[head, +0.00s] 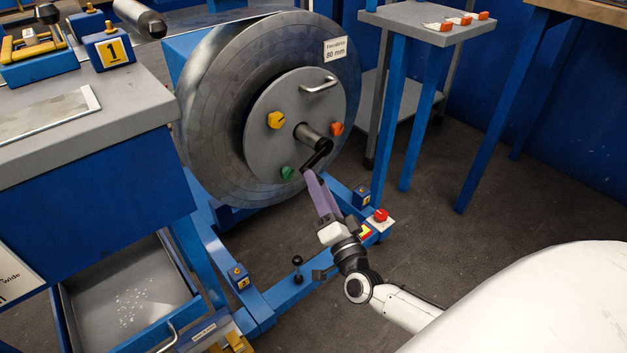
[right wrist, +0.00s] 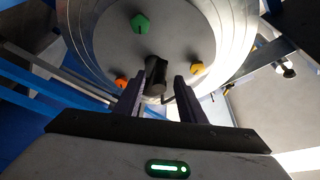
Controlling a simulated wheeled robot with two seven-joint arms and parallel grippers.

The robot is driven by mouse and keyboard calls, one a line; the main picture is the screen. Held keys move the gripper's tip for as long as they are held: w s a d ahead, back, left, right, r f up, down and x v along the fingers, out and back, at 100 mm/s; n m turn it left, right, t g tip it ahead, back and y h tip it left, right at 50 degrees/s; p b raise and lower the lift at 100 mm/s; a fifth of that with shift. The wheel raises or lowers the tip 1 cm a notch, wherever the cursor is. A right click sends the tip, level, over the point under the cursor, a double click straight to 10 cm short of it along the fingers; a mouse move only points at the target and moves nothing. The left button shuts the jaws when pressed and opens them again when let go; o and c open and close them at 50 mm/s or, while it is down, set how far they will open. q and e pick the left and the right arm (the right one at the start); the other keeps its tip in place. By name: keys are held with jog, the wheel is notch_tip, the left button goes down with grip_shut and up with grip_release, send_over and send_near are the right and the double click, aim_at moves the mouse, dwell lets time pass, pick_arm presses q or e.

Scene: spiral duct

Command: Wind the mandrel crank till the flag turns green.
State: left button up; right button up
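The crank (head: 318,154) is a black arm at the hub of a round grey plate (head: 262,150) on the front of a large steel coil (head: 215,90). It also shows in the right wrist view (right wrist: 155,74). My right gripper (head: 312,178) is at the crank's lower end. In the right wrist view its purple fingers (right wrist: 158,92) stand apart, with the dark crank in the gap and no clear grip on it. Yellow (head: 275,120), orange (head: 337,128) and green (head: 287,172) knobs sit on the plate. I cannot tell which part is the flag. My left gripper is out of view.
A blue floor frame (head: 285,290) carries a red button (head: 380,215) and a small black lever (head: 297,261). A grey-topped bench (head: 100,135) with an open drawer (head: 135,290) stands left. A small blue-legged stand (head: 400,20) is at the back right. The floor at right is clear.

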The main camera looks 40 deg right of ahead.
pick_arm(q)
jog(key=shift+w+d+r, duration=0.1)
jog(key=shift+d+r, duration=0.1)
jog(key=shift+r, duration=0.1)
pick_arm(e)
jog(key=shift+x, duration=1.5)
